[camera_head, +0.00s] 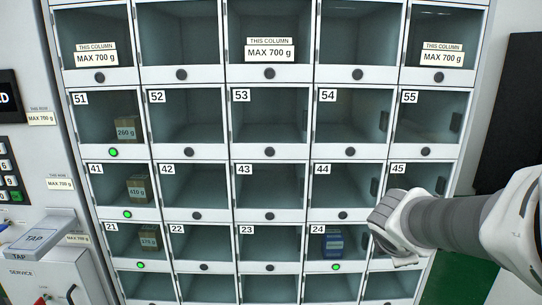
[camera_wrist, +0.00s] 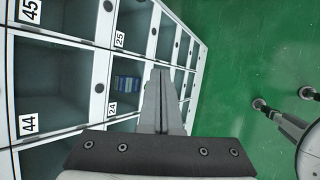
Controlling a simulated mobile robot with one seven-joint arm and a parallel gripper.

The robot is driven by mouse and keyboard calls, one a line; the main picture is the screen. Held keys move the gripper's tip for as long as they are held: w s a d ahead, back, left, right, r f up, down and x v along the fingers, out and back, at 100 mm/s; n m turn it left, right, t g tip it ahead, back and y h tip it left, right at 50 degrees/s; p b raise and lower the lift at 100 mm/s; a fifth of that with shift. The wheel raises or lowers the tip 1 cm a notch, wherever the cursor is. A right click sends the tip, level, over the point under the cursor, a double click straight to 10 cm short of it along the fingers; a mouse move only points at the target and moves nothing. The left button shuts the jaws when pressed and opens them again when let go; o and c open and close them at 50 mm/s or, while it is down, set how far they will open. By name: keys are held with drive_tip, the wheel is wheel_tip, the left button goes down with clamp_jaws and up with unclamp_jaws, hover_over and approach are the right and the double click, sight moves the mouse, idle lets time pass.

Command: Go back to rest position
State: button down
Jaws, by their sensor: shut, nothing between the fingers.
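My gripper (camera_wrist: 160,74) shows in the wrist view with its two fingers together and nothing between them. It points past the compartments labelled 24 and 25. In the head view my arm reaches in from the right edge, and its end is in front of the lower right lockers; the fingers are hidden there. A blue box (camera_head: 333,243) stands inside compartment 24, and it also shows in the wrist view (camera_wrist: 126,83), left of the fingers and apart from them.
The locker wall (camera_head: 306,152) fills most of the head view. Brown boxes stand in compartments 51 (camera_head: 127,129), 41 (camera_head: 139,190) and 21 (camera_head: 149,238). A keypad (camera_head: 9,180) and a TAP reader (camera_head: 38,240) are at left.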

drive_tip(key=s+a+r+m+y+p, duration=0.1)
drive_tip(key=s+a+r+m+y, duration=0.1)
drive_tip(key=s+a+m, duration=0.4)
drive_tip(key=s+a+r+m+g+y+p, duration=0.1)
drive_tip(key=s+a+r+m+y, duration=0.1)
drive_tip(key=s+a+m, duration=0.4)
drive_tip(key=s+m+y, duration=0.1)
drive_tip(key=s+m, duration=0.3)
drive_tip(key=m, duration=0.1)
drive_tip(key=shift+s+r+g, duration=0.25)
drive_tip(key=shift+s+g, duration=0.05)
drive_tip(key=shift+s, duration=0.05)
